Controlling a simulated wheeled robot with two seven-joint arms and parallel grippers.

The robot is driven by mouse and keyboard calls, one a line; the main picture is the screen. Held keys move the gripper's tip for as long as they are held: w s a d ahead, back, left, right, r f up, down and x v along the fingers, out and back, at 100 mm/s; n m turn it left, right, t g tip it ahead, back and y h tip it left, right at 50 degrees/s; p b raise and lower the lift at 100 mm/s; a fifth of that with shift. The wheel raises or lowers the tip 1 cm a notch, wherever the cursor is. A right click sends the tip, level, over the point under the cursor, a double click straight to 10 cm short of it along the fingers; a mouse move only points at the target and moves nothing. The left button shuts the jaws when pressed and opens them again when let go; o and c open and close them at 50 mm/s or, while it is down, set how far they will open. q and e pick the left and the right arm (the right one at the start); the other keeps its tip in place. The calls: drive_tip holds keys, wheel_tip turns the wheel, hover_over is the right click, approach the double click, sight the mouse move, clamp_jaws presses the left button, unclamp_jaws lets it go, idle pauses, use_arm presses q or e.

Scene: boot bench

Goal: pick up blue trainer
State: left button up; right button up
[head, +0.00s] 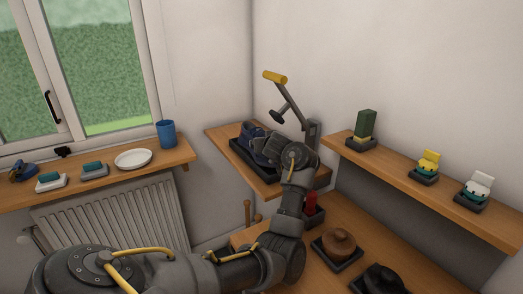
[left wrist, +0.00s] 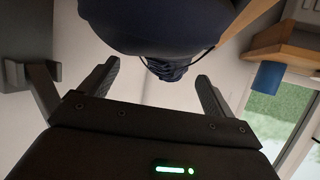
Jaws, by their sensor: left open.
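The blue trainer (head: 252,138) sits in a dark tray (head: 250,162) on the corner shelf in the head view. Its right part is hidden behind my left wrist. In the left wrist view a large dark blue shape, the trainer (left wrist: 160,25), fills the top middle, beyond and partly between the fingertips. My left gripper (left wrist: 158,82) is open with nothing between its fingers. In the head view my left arm reaches over the shelf beside the trainer, and its fingers are mostly hidden. My right gripper is not in view.
A grey post with a yellow-topped arm (head: 275,77) rises behind my wrist. A red item (head: 311,203) stands below. A brown hat-like object (head: 339,242) is on the lower bench. The right shelf (head: 400,172) holds several small items; the window sill holds a white plate (head: 133,159) and blue cup (head: 166,133).

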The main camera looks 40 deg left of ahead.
use_arm(q)
drive_tip(key=shift+f+x, duration=0.2)
drive_tip(key=shift+x, duration=2.35)
drive_tip(key=shift+d, duration=0.15)
drive_tip(key=shift+c, duration=0.2)
drive_tip(key=shift+r, duration=0.1)
drive_tip(key=c, duration=1)
